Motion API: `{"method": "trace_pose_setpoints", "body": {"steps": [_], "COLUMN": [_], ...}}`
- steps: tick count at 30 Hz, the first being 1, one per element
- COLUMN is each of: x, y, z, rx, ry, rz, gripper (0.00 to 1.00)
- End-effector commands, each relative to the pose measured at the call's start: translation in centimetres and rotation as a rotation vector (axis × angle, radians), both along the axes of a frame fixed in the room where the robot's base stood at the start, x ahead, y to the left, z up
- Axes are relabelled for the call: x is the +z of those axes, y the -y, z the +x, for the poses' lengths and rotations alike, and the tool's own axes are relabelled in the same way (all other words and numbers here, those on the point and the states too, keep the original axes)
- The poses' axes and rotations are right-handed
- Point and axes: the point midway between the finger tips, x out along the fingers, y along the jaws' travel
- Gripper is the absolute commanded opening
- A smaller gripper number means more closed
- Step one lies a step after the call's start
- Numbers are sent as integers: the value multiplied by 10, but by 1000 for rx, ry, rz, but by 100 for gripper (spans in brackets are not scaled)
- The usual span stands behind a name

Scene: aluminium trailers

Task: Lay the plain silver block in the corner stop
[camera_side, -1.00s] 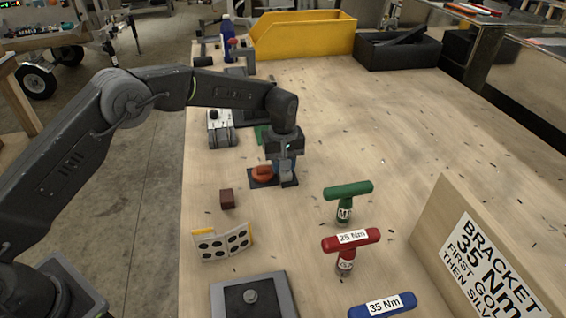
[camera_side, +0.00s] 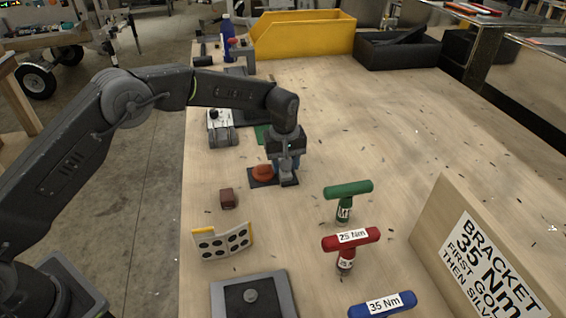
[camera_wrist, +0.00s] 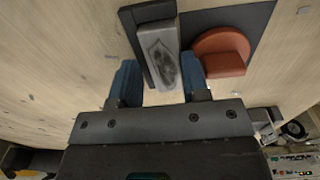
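The plain silver block (camera_wrist: 160,56) lies in the dark grey corner stop (camera_wrist: 148,14) in the wrist view. The stop's walls run along the block's left side and its upper end; whether it touches both cannot be told. The block also shows under the gripper in the side view (camera_side: 288,178). The fingers partly hide the block there.
A red-brown rounded piece (camera_wrist: 222,52) sits on the dark mat (camera_wrist: 248,18), close right of my right finger. T-handled tools, green (camera_side: 348,189) and red (camera_side: 351,240), stand right.

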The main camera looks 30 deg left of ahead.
Motion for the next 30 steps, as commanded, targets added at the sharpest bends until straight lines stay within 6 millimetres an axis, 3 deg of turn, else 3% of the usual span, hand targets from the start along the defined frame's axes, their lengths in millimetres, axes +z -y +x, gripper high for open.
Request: {"method": "trace_pose_setpoints", "body": {"steps": [1,6,16,20,30], "x": [-20,-20,-16,-1,58], "y": [-5,-6,-8,-7,-3], "z": [-6,-6,-6,-5,-2], "rx": [-3,-1,2,2,3], "ry": [-28,-29,-31,-26,1], "rz": [14,15,16,13,1], "gripper": [44,60,61,61,61]}}
